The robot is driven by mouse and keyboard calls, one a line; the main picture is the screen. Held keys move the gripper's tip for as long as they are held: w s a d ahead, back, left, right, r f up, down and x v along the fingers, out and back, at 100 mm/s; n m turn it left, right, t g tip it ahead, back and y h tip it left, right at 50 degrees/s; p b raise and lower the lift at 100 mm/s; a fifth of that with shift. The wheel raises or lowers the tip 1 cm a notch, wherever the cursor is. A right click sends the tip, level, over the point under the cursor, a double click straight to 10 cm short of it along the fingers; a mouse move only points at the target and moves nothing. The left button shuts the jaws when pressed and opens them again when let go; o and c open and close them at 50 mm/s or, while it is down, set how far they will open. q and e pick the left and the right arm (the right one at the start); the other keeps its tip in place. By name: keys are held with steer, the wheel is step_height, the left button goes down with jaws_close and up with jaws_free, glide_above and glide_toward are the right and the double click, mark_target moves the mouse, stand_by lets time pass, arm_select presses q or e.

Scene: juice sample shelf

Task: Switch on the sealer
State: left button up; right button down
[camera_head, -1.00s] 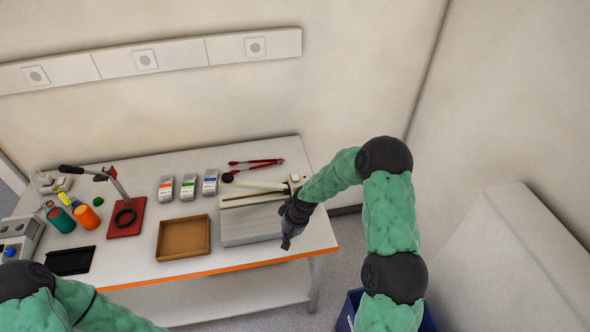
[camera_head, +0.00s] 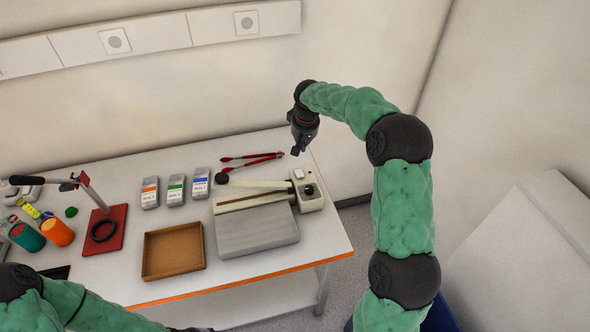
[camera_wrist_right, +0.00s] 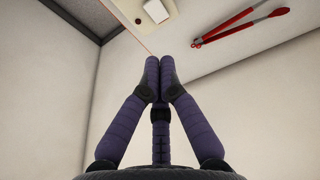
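The sealer (camera_head: 256,230) stands at the right end of the table, a grey plate in front of a cream bar with a long lever. Its control box (camera_head: 308,196) at the right has a dark round knob (camera_head: 309,190) and a pale switch (camera_head: 297,174). In the right wrist view, part of the box with the pale switch (camera_wrist_right: 156,10) shows at the top. My right gripper (camera_head: 300,150) is above the table's back right edge, behind and above the box, apart from it. Its fingers (camera_wrist_right: 159,75) are together and empty. My left arm shows at bottom left; its gripper is out of view.
Red tongs (camera_head: 252,159) lie behind the sealer and also show in the right wrist view (camera_wrist_right: 240,24). Left of the sealer are a brown tray (camera_head: 173,250), several pouches (camera_head: 175,190) and a red-based press (camera_head: 105,230). A wall stands close behind the table.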

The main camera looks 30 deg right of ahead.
mark_target(299, 174)
steer(key=shift+w, duration=0.25)
steer(key=shift+s, duration=0.15)
steer(key=x, duration=0.8)
steer(key=s+x, duration=0.1)
steer(key=x, duration=0.3)
steer(key=shift+w+f, duration=0.15)
steer(key=shift+f, duration=0.3)
steer(key=shift+a+f, duration=0.1)
steer(key=shift+f, duration=0.55)
